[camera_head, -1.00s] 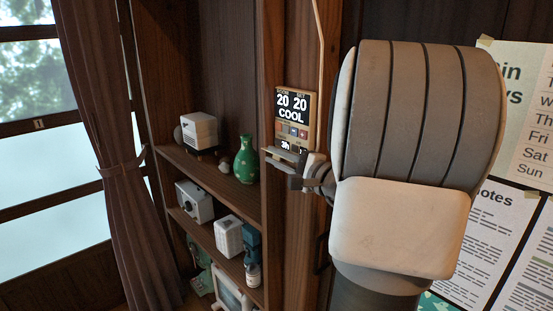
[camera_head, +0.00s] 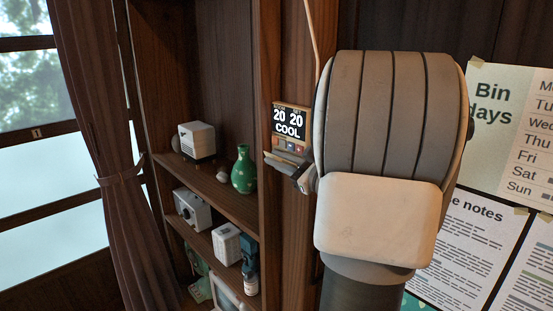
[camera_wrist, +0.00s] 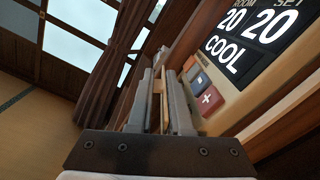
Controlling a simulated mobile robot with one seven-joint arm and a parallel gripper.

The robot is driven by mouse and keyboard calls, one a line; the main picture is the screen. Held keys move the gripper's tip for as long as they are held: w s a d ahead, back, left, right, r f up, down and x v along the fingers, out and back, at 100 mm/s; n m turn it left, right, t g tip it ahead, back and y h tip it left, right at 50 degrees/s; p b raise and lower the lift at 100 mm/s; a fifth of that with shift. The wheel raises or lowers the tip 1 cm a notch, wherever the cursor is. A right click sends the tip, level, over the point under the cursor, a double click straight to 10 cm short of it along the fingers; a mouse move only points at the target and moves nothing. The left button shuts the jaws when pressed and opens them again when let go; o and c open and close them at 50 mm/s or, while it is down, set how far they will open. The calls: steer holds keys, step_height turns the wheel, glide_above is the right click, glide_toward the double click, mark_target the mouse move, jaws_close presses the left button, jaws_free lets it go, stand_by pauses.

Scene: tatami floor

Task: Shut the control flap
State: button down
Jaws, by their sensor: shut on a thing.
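The control panel (camera_head: 290,121) is a beige wall unit with a dark display reading 20, 20 and COOL. In the wrist view the panel (camera_wrist: 232,98) shows its display and a row of coloured buttons below it, including a red one with a plus. My gripper (camera_head: 284,163) is at the panel's lower edge. In the wrist view my gripper (camera_wrist: 162,90) has its two grey fingers on either side of a thin tan plate, the flap (camera_wrist: 158,82). The flap stands out from the panel, and the buttons are uncovered. My fingers hide most of the flap.
A wooden shelf (camera_head: 225,196) left of the panel holds a green vase (camera_head: 243,170), a white box-shaped device (camera_head: 197,141) and other items. Paper notices (camera_head: 485,240) hang at right behind my arm. A curtain (camera_head: 115,180) and window stand at far left.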

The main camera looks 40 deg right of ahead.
steer(key=shift+f+m, duration=0.1)
steer(key=shift+m, duration=0.4)
steer(key=c, duration=0.9)
jaws_free()
steer(key=shift+c, duration=0.2)
steer(key=shift+o, duration=0.2)
